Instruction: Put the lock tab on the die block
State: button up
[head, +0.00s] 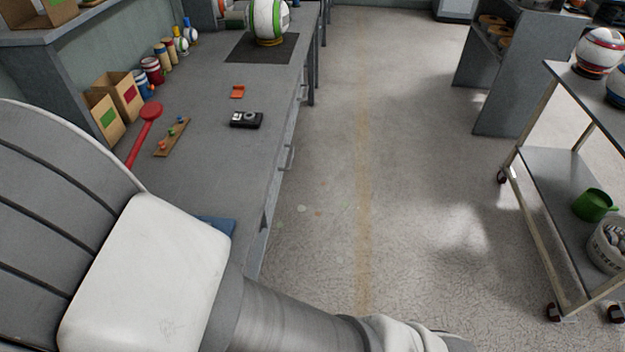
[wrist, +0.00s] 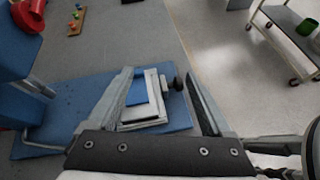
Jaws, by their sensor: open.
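My gripper (wrist: 160,78) is open in the wrist view, with its two fingers spread and nothing held. Which of these are the lock tab and the die block is not certain. My arm hides the near bench in the head view.
A red lever (head: 150,113) and a wooden strip with coloured pegs (head: 172,137) are on the grey bench (head: 200,180). Open boxes (head: 122,95) line its wall side. A striped ball (head: 267,20) stands on a dark mat. A cart (head: 560,175) stands right, across clear floor.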

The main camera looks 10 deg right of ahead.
jog(key=w+d+r+m+g, duration=0.1)
jog(key=d+r+m+g, duration=0.5)
jog(key=d, duration=0.5)
jog(key=d+r+m+g, duration=0.1)
jog(key=d+r+m, duration=0.3)
jog(key=d+m, duration=0.5)
jog(key=s+d+r+m+y, duration=0.2)
jog(key=s+d+r+m, duration=0.2)
jog(key=s+d+m, duration=0.1)
jog(key=s+d+r+m+t+y, duration=0.1)
jog(key=s+d+r+m+y, duration=0.2)
jog(key=d+m, duration=0.5)
jog(key=shift+s+d+r+m, duration=0.2)
jog(key=shift+s+r+m, duration=0.35)
jog(key=shift+s, duration=0.7)
